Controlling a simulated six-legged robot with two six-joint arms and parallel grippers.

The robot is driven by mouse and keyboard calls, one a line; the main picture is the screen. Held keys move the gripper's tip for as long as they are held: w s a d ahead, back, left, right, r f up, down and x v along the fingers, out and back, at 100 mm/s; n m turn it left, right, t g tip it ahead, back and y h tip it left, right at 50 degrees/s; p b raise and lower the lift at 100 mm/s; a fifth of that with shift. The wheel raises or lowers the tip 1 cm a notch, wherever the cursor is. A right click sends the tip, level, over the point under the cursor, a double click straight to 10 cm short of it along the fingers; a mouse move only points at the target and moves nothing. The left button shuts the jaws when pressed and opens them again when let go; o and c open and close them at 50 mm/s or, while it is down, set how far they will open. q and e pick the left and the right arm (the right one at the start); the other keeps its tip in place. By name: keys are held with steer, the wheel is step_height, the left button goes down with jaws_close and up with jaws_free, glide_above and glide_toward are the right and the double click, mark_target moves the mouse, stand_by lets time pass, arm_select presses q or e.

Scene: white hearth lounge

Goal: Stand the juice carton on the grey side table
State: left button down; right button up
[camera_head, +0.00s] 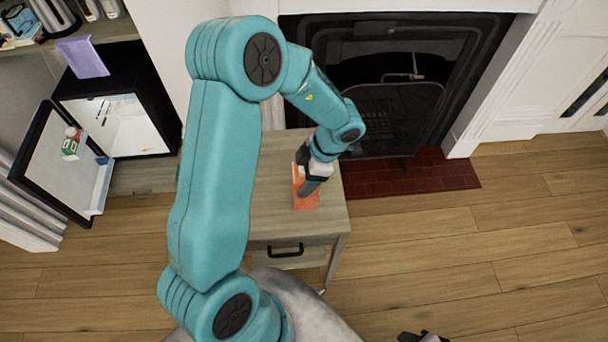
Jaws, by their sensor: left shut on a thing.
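The orange juice carton (305,199) is on or just above the top of the grey side table (328,212), near its front right part. My left gripper (316,181) is shut on the carton from above and covers much of its upper part. The carton looks roughly upright. I cannot tell whether its base touches the table top. My teal left arm hides the left part of the table. My right gripper does not show clearly.
A small black fridge (122,75) stands at the left with its door (58,165) wide open. A dark fireplace (395,80) with a red brick hearth (425,178) lies behind the table. The wooden floor at the right is clear. A small dark part shows at the bottom edge.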

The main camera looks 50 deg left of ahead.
arm_select(q)
steer(key=shift+s, duration=0.1)
steer(key=shift+c, duration=0.2)
jaws_free()
steer(key=shift+r, duration=0.1)
steer(key=p+v, duration=0.1)
steer(key=v, duration=1.1)
